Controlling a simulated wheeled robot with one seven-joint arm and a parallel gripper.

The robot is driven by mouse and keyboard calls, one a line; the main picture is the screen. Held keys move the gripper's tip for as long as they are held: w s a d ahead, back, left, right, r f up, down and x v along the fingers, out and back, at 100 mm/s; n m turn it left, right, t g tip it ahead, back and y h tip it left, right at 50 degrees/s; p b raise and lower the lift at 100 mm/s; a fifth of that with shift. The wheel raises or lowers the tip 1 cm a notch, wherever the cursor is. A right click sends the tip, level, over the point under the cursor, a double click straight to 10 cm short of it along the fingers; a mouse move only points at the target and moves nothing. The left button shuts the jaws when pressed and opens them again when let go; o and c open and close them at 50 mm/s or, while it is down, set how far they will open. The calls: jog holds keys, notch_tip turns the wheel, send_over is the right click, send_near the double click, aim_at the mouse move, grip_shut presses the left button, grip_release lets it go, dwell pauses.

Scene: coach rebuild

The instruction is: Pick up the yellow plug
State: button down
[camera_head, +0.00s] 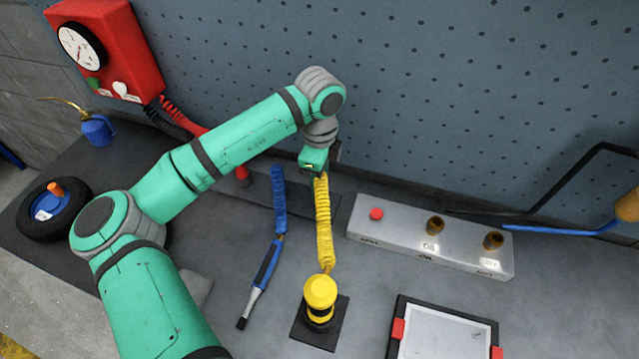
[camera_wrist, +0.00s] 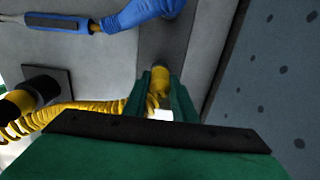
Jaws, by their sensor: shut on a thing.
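The yellow plug (camera_wrist: 159,79) is a short yellow cylinder at the end of a coiled yellow cord (camera_head: 324,225). In the wrist view it lies between the two green fingers of my gripper (camera_wrist: 162,88), which is shut on it. In the head view my gripper (camera_head: 316,170) is at the cord's upper end, and the plug is mostly hidden there. The cord runs down to a yellow and black knob (camera_head: 320,293) on a dark square plate. I cannot tell whether the plug touches the dark strip (camera_wrist: 165,45) behind it.
A blue coiled cord (camera_head: 279,195) with a blue pen-like tool (camera_head: 266,268) lies just left. A metal box (camera_head: 400,232) with a red button stands right. A framed panel (camera_head: 445,332) lies in front. A pegboard wall (camera_head: 440,90) rises behind. A red gauge box (camera_head: 105,50) hangs left.

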jog(key=s+r, duration=1.4)
jog(key=r, duration=0.2)
jog(key=shift+a+r, duration=0.25)
jog(key=shift+a, duration=0.15)
dwell(0.6)
